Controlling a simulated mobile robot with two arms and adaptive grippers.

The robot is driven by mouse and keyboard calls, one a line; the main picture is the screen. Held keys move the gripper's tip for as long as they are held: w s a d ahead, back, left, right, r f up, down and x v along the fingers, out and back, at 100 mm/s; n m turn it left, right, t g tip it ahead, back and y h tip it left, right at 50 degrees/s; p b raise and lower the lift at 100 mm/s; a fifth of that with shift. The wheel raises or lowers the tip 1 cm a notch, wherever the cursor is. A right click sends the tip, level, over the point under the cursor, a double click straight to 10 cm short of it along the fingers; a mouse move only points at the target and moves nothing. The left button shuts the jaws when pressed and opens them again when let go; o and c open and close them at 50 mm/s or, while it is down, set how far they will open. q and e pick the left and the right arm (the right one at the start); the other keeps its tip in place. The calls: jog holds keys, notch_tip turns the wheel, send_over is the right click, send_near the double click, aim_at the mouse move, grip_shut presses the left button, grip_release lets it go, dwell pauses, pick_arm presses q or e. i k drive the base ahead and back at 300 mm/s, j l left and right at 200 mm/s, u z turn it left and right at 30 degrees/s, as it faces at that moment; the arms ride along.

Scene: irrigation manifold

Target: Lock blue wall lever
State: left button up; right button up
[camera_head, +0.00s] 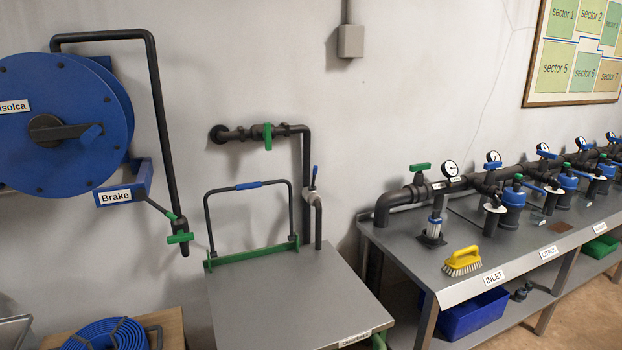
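A small lever with a blue tip (314,172) stands roughly upright on a tap (312,196). The tap is on a dark pipe (306,150) that comes out of the wall and bends down behind the metal-topped table. A green-handled valve (267,137) sits on the same pipe near the wall, its handle vertical. I cannot tell whether any part of the blue lever is a locking piece. Neither of my grippers is in view.
A blue hose reel (70,150) with a Brake box (120,194) is on the left wall. The metal-topped table (285,300) has a raised bar handle (248,185) before the pipe. A bench at right holds a manifold with gauges and a yellow brush (462,261).

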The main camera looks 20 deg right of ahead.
aim_at(316, 168)
jog(key=i+l+u, duration=0.1)
jog(key=l, duration=0.25)
jog(key=i+l, duration=0.1)
jog(key=l, duration=0.25)
jog(key=i+l+u, duration=0.15)
jog(key=l, duration=0.2)
jog(key=l+u, duration=0.1)
jog(key=l, duration=0.25)
jog(key=i, duration=0.05)
